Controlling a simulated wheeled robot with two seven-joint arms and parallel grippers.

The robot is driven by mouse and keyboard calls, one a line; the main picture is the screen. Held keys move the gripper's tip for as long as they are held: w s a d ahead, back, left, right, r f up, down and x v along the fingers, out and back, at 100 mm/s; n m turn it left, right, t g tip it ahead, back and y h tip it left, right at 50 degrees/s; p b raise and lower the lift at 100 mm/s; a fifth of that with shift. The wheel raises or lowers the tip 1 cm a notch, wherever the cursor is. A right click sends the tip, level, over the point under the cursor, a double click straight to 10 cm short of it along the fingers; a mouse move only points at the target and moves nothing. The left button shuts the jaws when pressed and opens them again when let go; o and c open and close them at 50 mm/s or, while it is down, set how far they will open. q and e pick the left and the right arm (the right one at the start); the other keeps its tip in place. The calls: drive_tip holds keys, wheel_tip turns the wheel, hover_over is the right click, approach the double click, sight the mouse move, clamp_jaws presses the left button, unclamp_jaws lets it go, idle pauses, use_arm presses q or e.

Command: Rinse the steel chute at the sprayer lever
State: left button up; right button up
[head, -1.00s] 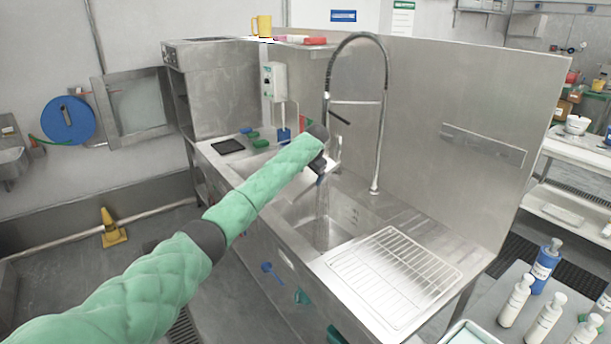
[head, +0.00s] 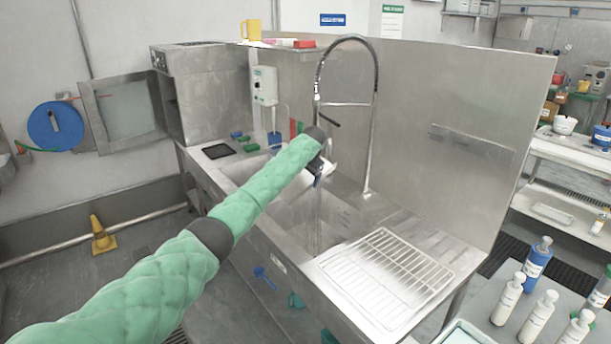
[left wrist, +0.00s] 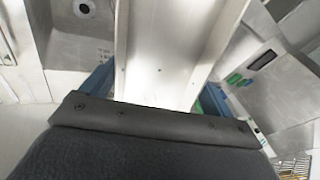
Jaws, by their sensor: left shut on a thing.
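The steel chute (left wrist: 165,50) fills the top middle of the left wrist view as a bright channel with raised sides. My left gripper (head: 321,176) is shut on it above the sink, and only a small bright piece of chute shows beside the gripper in the head view. The sprayer (head: 319,78) is a tall arched tap behind the gripper, with a dark lever (head: 330,120) just above the gripper. Water appears to fall into the sink basin (head: 298,218) below the gripper. My right gripper is not in view.
A wire rack (head: 388,275) lies on the drainboard right of the basin. A steel splash wall (head: 455,110) stands behind. Several bottles (head: 537,265) stand on a table at the lower right. A yellow cone (head: 102,235) stands on the floor at left.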

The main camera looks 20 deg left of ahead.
sight(290, 189)
use_arm(q)
drive_tip(key=shift+d, duration=0.1)
drive_tip(key=shift+s+d+r+p, duration=0.15)
drive_tip(key=shift+s+d+p, duration=0.2)
drive_tip(key=shift+p, duration=0.25)
drive_tip(key=shift+d, duration=0.1)
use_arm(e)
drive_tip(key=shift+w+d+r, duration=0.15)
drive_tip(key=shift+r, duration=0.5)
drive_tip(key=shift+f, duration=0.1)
